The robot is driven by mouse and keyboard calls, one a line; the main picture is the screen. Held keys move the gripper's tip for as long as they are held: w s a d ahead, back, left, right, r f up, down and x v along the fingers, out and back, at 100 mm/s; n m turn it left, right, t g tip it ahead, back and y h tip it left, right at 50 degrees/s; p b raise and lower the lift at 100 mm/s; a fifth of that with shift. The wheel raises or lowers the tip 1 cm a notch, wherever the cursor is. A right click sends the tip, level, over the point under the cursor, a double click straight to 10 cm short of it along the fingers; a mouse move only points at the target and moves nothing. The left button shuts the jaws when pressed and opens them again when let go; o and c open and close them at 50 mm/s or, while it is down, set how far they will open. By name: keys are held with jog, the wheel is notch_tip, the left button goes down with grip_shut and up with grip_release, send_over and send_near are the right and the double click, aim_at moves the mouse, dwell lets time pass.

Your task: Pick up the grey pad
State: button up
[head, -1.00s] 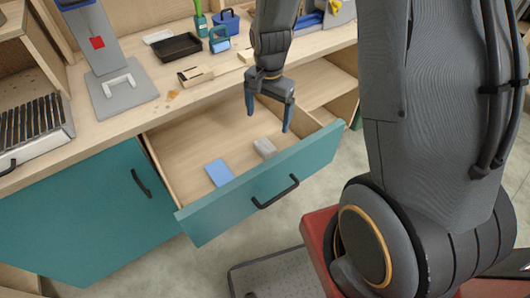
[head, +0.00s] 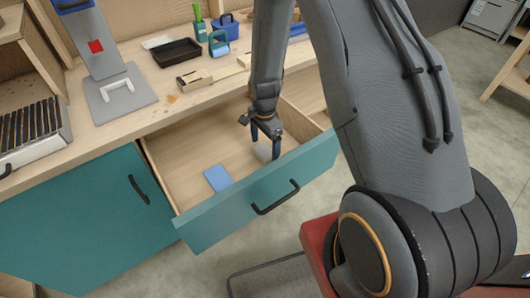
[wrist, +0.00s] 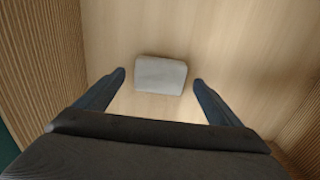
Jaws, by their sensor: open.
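The grey pad (wrist: 160,75) lies flat on the wooden floor of the open drawer (head: 190,160). In the wrist view it sits just beyond and between my fingertips, with a gap on each side. In the head view the pad (head: 262,152) is partly hidden behind my gripper (head: 264,148). My gripper (wrist: 160,80) is open and empty, pointing down inside the drawer above the pad.
A blue pad (head: 217,178) lies in the drawer to the left of the grey pad. The drawer's teal front (head: 255,198) and wooden side walls surround my gripper. A black tray (head: 177,52) and a wooden block (head: 194,80) are on the counter above.

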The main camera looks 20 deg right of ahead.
jog(key=shift+f, duration=1.25)
jog(key=c, duration=1.1)
jog(key=shift+r, duration=0.1)
jog(key=shift+c, duration=0.2)
